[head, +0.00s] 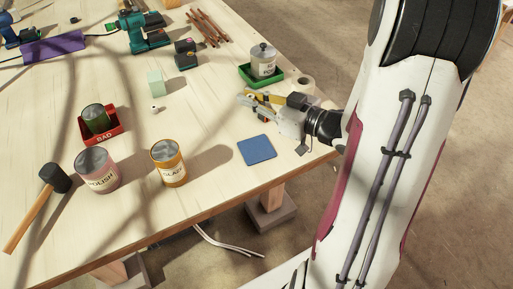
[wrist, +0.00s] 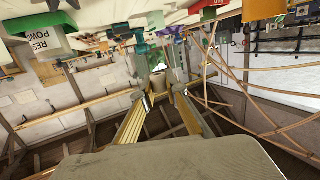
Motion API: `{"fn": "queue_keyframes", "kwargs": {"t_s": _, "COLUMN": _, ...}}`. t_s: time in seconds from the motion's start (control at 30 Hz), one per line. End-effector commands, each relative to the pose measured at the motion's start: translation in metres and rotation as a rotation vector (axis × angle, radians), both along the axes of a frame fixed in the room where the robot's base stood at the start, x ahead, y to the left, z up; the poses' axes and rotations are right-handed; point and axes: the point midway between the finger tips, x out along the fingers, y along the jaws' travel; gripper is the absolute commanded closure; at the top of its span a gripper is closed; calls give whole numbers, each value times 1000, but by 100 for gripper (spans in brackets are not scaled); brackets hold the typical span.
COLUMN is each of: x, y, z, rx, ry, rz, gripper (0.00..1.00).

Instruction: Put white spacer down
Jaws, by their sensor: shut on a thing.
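My gripper (head: 246,101) is near the right part of the table, low over the boards, between the green tray and the blue square. In the wrist view my gripper (wrist: 164,94) has its two fingers closed around a small pale piece, which looks like the white spacer (wrist: 173,77). A flat blue square (head: 257,150) lies bare on the table in front of my gripper.
A green tray (head: 244,72) holding a can (head: 263,60) stands just behind my gripper, beside a tape roll (head: 305,85). Left are a small white piece (head: 156,108), a pale green block (head: 155,82), an orange can (head: 168,163) and a red tray (head: 104,137). Table edge is close.

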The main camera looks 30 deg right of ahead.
Motion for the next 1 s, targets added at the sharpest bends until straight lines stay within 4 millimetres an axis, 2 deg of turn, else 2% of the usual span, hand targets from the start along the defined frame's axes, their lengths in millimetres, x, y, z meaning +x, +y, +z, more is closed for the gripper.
{"fn": "queue_keyframes", "kwargs": {"t_s": 0.23, "x": -22, "y": -6, "z": -8, "rx": 2, "ry": 1, "rz": 25, "gripper": 96}}
{"fn": "queue_keyframes", "kwargs": {"t_s": 0.7, "x": -21, "y": -5, "z": -50, "rx": 4, "ry": 2, "rz": 27, "gripper": 96}}
{"fn": "queue_keyframes", "kwargs": {"t_s": 1.0, "x": -21, "y": -5, "z": -58, "rx": 1, "ry": 0, "rz": 25, "gripper": 96}}
